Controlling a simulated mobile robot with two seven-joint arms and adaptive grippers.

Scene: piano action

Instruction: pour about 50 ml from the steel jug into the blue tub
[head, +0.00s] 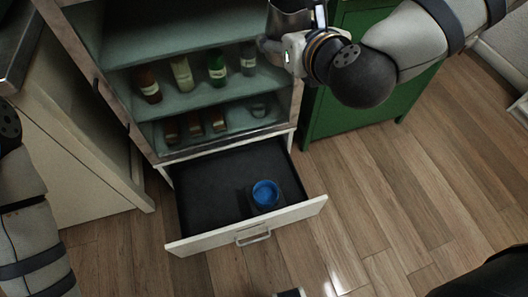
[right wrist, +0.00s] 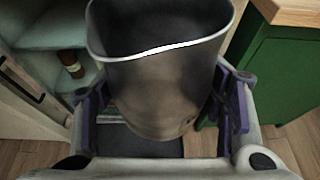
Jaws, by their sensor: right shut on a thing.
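The steel jug (right wrist: 160,90) fills the middle of the right wrist view, its rim uppermost and its inside dark; I cannot tell its liquid level. It also shows at the top edge of the head view (head: 289,18), partly cut off. My right gripper (right wrist: 165,112) is shut on the jug, with a finger on each side. It holds the jug in front of the cabinet's upper right part, away from the tub. The blue tub (head: 265,193) stands upright in the open drawer (head: 206,205), near its front. My left arm is at the left edge; its gripper is not visible.
Shelves (head: 185,105) above the drawer hold several bottles and jars. A green cabinet (head: 350,110) stands at the right, a pale cabinet (head: 75,165) at the left. The drawer's left part is bare. Open wooden floor (head: 370,200) lies to the right.

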